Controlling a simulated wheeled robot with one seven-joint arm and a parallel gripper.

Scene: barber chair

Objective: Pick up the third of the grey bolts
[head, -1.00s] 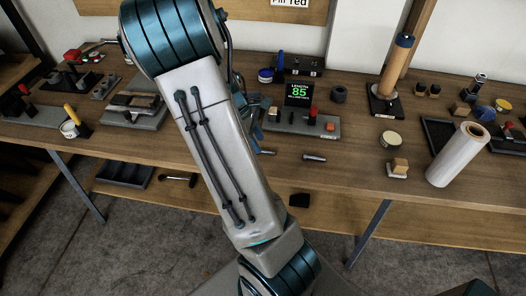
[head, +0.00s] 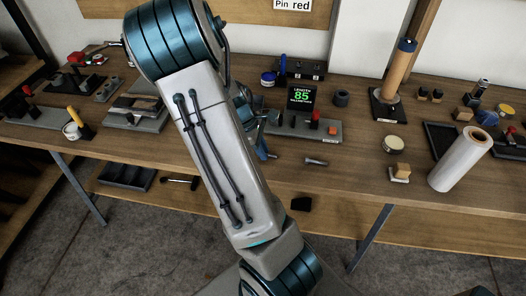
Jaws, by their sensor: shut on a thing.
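My gripper (head: 264,149) is partly hidden behind my own arm, over the middle of the wooden bench. Its blue fingers point down at the bench top. It is shut on what looks like a grey bolt, mostly hidden by the fingers. Another grey bolt (head: 316,161) lies on its side on the bare bench top, a little to the right of the gripper and apart from it. No other grey bolts can be made out.
A grey plate with a red knob (head: 316,115) and a length display (head: 301,95) reading 85 stand behind the bolt. A white roll (head: 460,158), a wood-topped block (head: 401,172) and a round tin (head: 394,144) are to the right. The bench front near the bolt is clear.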

